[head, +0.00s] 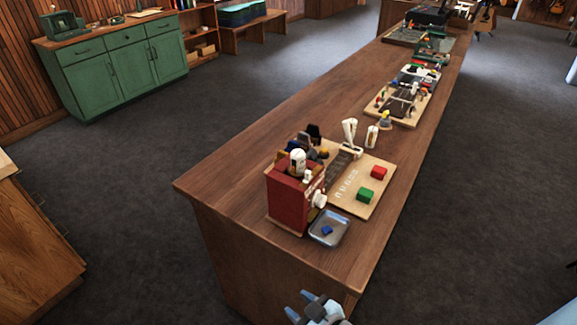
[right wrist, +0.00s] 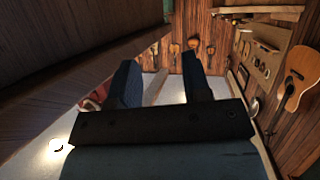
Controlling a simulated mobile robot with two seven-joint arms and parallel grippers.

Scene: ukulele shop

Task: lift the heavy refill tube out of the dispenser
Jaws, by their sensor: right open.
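A red box-shaped dispenser (head: 287,203) stands near the front end of the long wooden counter in the head view, with a white knob on its right side. A white rounded piece (head: 298,159) sticks up from its top; I cannot tell whether it is the heavy refill tube. Two white upright pieces, a taller one (head: 349,131) and a shorter one (head: 372,136), stand behind the board. My right gripper (head: 314,297) is low in front of the counter's near end, apart from the dispenser. In the right wrist view its jaws (right wrist: 161,76) are open and empty. My left gripper is not in view.
A clear tray (head: 343,231) with a blue block stands right of the dispenser. A wooden board (head: 346,205) holds a green and a red block. More boards with small parts lie further along the counter (head: 235,165). Its left side is bare.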

